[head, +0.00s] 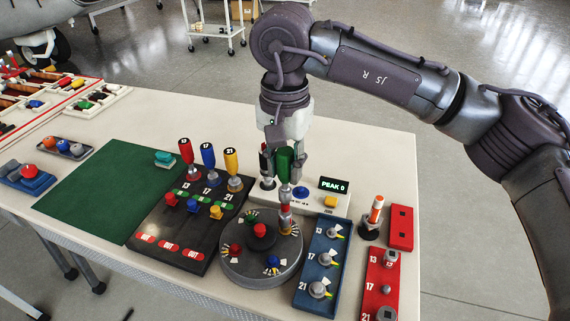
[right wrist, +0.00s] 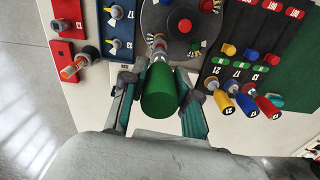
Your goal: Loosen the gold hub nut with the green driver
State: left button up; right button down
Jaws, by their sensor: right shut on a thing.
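My right gripper (head: 284,163) is shut on the green driver (head: 285,158), whose thick green handle (right wrist: 159,92) shows between the fingers in the right wrist view. The driver stands nearly upright, its shaft pointing down at the back right of the round grey hub (head: 234,269). A small gold and red piece (head: 285,212) shows at the driver's lower end, above the hub. I cannot tell the gold nut from the driver's tip here, or whether they touch. The hub also carries a red centre knob (head: 260,231) and a blue knob (head: 272,261). My left gripper is not in view.
A dark board (head: 150,222) with red, blue and yellow drivers stands left of the hub. A blue tray (head: 313,262) and a red tray (head: 376,287) lie right. Behind is a box reading PEAK 0 (head: 334,184). The green mat (head: 108,190) is mostly clear.

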jog(key=shift+r+p, duration=0.3)
jog(key=shift+r, duration=0.35)
